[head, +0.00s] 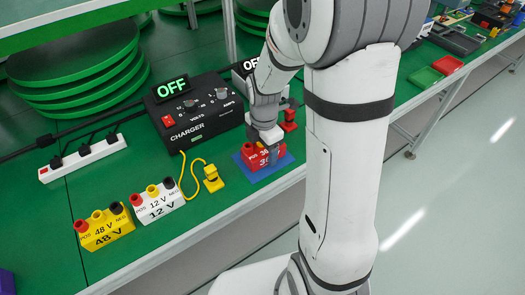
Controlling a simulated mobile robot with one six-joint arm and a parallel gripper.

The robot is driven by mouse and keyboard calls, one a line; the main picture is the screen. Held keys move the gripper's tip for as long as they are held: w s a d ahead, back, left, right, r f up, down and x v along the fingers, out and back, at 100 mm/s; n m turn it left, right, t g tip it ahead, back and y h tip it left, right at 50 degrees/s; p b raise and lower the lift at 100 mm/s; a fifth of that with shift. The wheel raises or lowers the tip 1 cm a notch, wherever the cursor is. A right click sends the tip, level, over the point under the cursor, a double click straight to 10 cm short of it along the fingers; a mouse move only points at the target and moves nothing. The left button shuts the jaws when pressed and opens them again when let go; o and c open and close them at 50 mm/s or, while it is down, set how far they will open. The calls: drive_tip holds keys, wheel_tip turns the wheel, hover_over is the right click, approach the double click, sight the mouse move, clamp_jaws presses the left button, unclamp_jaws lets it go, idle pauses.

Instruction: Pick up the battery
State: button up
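A red battery (251,160), its label partly covered but starting with 36, sits on a blue pad (286,161) near the table's front edge. My gripper (270,140) points down at this battery, with a grey finger in front of its label. The arm and gripper hide part of the battery, and I cannot tell whether the fingers press on it. A white 12 V battery (158,204) and a yellow 48 V battery (104,230) stand to the left on the green table, away from my gripper.
A black charger (205,118) with an OFF display stands behind the batteries. A yellow connector (212,179) on a yellow cable lies left of the blue pad. A white power strip (82,159) lies at left. Green and red trays (426,78) sit at right.

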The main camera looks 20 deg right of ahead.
drive_tip(key=c, duration=1.2)
